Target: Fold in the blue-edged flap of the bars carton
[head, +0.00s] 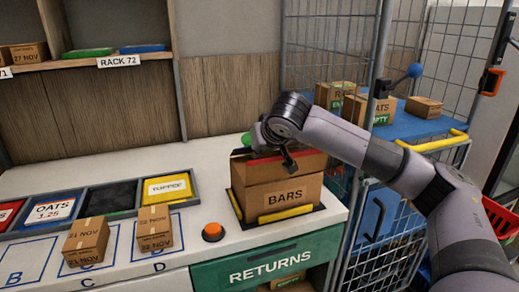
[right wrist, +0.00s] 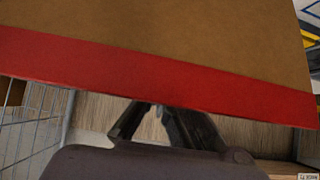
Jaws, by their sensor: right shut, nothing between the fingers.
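The bars carton (head: 254,200) is a brown box with a BARS label, upright in a dark tray with yellow strips at the right end of the counter. A red-edged flap (head: 241,155) shows at its top; it fills the upper part of the right wrist view (right wrist: 170,65). My right gripper (head: 290,166) is shut and empty, over the top of the carton in the head view. In the right wrist view its fingers (right wrist: 158,122) lie at the red edge, partly hidden by it; contact is unclear. I cannot make out a blue-edged flap. My left gripper is out of view.
A green patch (head: 247,139) shows behind the carton. An orange button (head: 213,232) and two small boxes (head: 86,240) (head: 154,229) stand to the left. A wire cage trolley (head: 315,50) with a blue shelf of cartons stands at the right. A green RETURNS drawer (head: 225,275) is below.

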